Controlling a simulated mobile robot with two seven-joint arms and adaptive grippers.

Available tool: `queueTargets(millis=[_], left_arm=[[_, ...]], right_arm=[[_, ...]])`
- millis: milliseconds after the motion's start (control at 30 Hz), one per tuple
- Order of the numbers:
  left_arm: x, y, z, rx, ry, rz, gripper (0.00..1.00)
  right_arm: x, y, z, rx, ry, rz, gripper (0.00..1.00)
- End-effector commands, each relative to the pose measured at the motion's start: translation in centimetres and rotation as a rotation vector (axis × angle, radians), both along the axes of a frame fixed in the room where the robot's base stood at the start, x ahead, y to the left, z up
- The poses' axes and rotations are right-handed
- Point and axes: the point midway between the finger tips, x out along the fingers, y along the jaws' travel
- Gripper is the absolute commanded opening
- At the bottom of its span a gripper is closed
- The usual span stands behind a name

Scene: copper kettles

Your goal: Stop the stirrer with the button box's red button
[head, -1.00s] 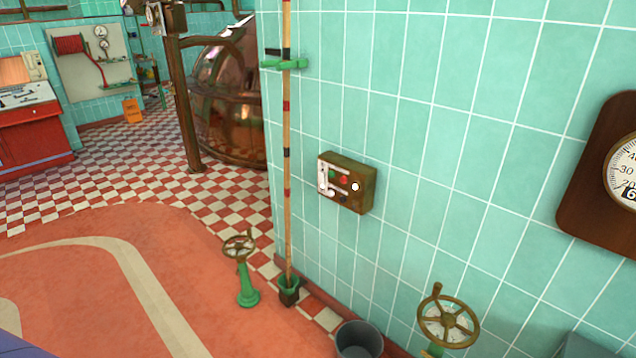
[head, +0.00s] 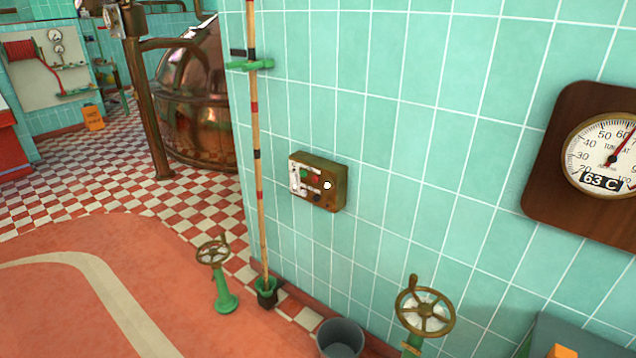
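The brown button box (head: 327,182) is fixed to the green tiled wall near the middle of the head view. Its front carries white label strips, a small red button (head: 316,180), a lit white button (head: 327,185) and a dark knob. A small green spot sits beside the red button. The front is seen at a slant, so details are small. Neither of my grippers is in view.
A striped pole (head: 257,160) stands in a green holder left of the box. Below are a green handwheel stand (head: 224,292), a grey bucket (head: 340,340) and a larger brass handwheel (head: 425,311). A dial thermometer (head: 606,150) hangs at right. Red floor at left is clear.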

Motion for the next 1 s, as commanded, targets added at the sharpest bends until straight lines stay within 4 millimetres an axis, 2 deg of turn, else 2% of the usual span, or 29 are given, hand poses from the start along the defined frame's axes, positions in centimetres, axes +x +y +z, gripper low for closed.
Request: queueTargets(millis=[500,800,1000], left_arm=[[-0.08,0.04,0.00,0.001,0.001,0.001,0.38],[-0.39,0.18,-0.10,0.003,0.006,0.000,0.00],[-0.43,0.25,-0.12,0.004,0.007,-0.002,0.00]], right_arm=[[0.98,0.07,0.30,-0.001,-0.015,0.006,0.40],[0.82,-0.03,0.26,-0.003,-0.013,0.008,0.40],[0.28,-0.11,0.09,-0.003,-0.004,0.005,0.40]])
